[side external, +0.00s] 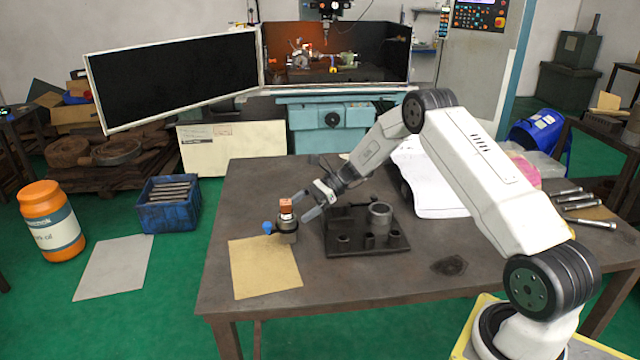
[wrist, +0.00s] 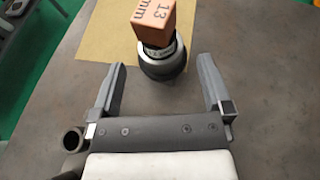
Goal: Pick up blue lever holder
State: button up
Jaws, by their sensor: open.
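The blue lever holder (side external: 287,236) is a small dark round body with a metal collar and a blue knob sticking out to its left. It stands upright on the table at the right edge of the tan sheet. An orange-brown block sits on top; the wrist view shows "13 mm" lettering on it. My gripper (side external: 307,204) is open, just right of the holder, with nothing between its fingers. In the wrist view the holder (wrist: 164,66) lies ahead, between the lines of the two fingers (wrist: 160,72). The blue knob is not visible in that view.
A dark fixture plate (side external: 367,246) with a ring and several short cylinders lies right of the holder, below my wrist. The tan sheet (side external: 262,270) lies flat on the table (side external: 400,295). Several metal tools (side external: 583,208) lie at the far right. The front table area is mostly clear.

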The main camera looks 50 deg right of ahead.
aim_at(286, 217)
jog(key=shift+x, duration=2.4)
grip_shut()
jog(key=shift+w+r, duration=0.1)
